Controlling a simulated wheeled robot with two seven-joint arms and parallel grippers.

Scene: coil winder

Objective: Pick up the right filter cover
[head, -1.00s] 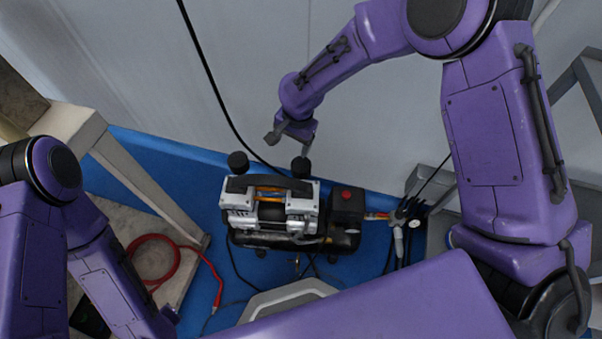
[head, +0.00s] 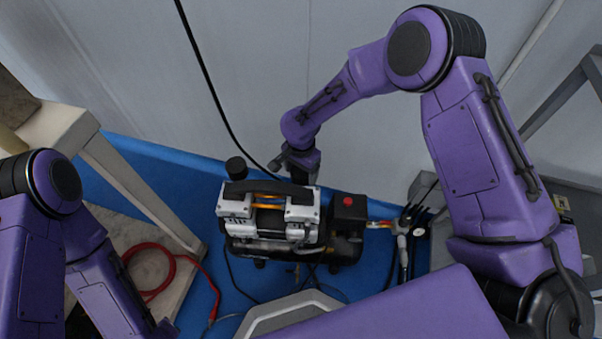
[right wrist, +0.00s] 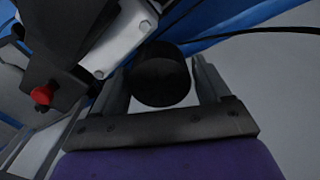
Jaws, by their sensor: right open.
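The compressor (head: 268,215) has a silver and black body and stands on the blue floor. Its right filter cover is a black cylinder, seen in the right wrist view (right wrist: 160,82) between my two open fingers, with no clear grip on it. In the head view that cover is mostly hidden behind my right gripper (head: 299,172), which is over the compressor's back right end. The left filter cover (head: 236,167) stands clear at the back left. My left arm shows at the left, but its gripper is not in view.
A black box with a red knob (head: 347,207) sits right of the silver heads, close to the right gripper. A black cable (head: 205,75) hangs along the grey wall behind. A red hose (head: 150,270) lies at the left beside a pale table leg (head: 150,190).

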